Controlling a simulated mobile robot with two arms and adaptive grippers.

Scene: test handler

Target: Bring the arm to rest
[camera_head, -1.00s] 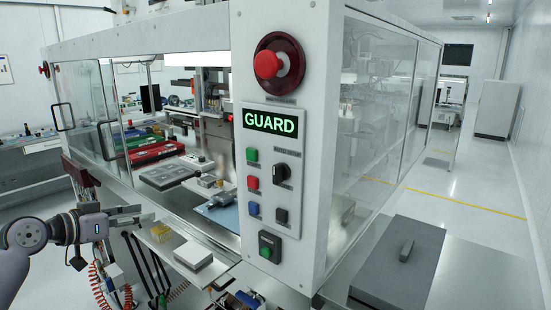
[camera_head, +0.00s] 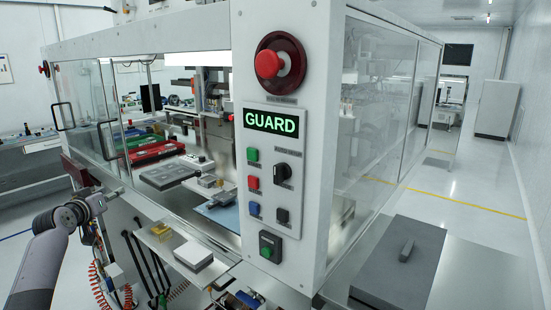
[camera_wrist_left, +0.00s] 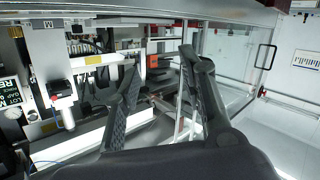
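My left arm comes in from the lower left in the head view, with its left gripper (camera_head: 110,192) small and partly hard to make out beside the machine's front left corner. In the left wrist view the two dark fingers of this gripper (camera_wrist_left: 160,62) stand apart with nothing between them. The machine front lies beyond the fingers. My right arm and gripper do not show.
The machine's guard cabinet (camera_head: 140,40) has a white post with an emergency stop (camera_head: 268,64) and a lit GUARD sign (camera_head: 271,123). A white box (camera_head: 193,251) sits on the front ledge. A grey lidded case (camera_head: 398,264) stands at the lower right.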

